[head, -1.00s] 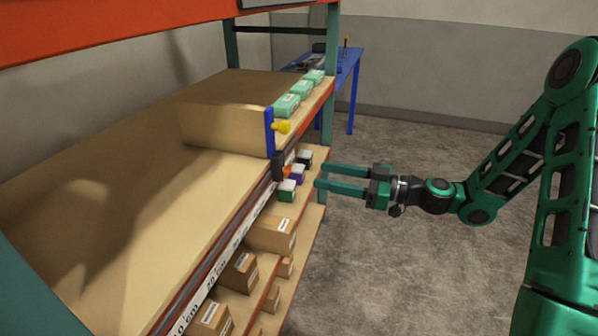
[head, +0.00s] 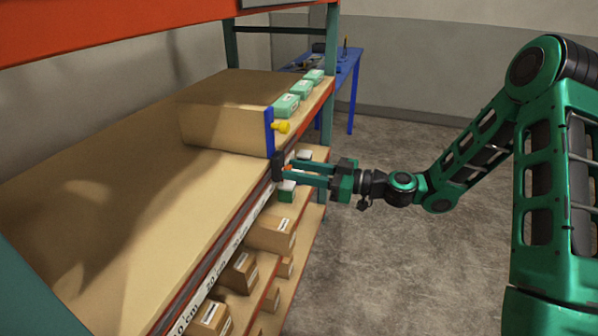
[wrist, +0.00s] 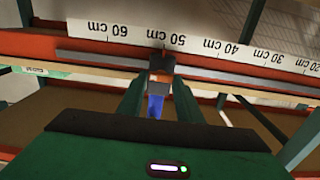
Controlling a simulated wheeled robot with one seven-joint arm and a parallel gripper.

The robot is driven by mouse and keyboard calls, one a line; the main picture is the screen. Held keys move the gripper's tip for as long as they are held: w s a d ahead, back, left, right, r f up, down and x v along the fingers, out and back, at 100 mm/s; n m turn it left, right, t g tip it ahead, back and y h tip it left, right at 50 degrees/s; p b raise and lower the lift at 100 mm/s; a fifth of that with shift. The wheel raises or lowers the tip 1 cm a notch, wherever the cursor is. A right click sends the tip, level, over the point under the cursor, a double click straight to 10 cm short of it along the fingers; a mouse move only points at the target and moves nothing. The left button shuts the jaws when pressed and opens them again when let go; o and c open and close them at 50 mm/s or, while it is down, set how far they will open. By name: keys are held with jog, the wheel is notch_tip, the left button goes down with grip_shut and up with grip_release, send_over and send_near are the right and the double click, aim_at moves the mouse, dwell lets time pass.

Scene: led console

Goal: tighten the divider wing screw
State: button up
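In the wrist view, the orange piece (wrist: 162,61) and a dark block show between the fingertips (wrist: 160,82). I cannot tell whether the fingers touch the screw.
A ruler strip (wrist: 205,45) runs along the shelf front. Small green boxes (head: 287,105) stand behind the divider. Cartons (head: 270,233) fill the lower shelf. A blue table (head: 352,72) stands behind. The floor right of the rack is clear.

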jog(key=c, duration=0.5)
jog(key=shift+o, duration=0.2)
jog(key=shift+m, duration=0.4)
jog(key=m, duration=0.6)
jog(key=shift+w+d+f, duration=0.1)
jog(key=shift+w, duration=0.05)
jog(key=m, duration=1.2)
jog(key=f+m, duration=0.1)
jog(key=m, duration=0.5)
jog(key=shift+d+m, duration=0.15)
jog(key=shift+m, duration=0.15)
